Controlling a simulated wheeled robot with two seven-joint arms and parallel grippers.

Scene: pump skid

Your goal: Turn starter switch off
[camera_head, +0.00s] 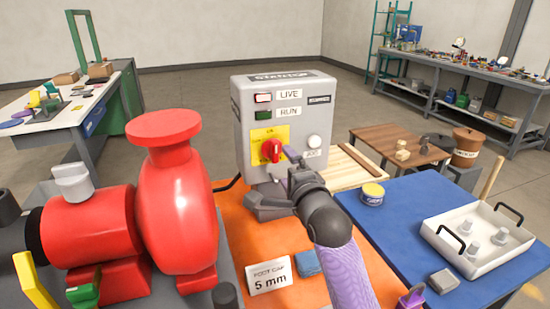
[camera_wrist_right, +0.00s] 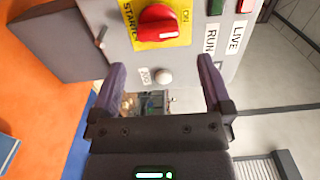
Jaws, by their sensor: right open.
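My right gripper (camera_wrist_right: 160,75) is open and empty. In the head view the right gripper (camera_head: 288,165) is close in front of the box, at the lower right of the switch. In the wrist view its fingers are below the switch, not around it. My left gripper is out of view.
A white button (camera_wrist_right: 164,76) shows between the right fingers. LIVE (camera_head: 263,98) and RUN (camera_head: 263,119) lamps are above the switch. A red pump (camera_head: 175,195) stands left. A "5 mm" card (camera_head: 270,278) is on the orange mat. A white tray (camera_head: 437,245) is on the blue table.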

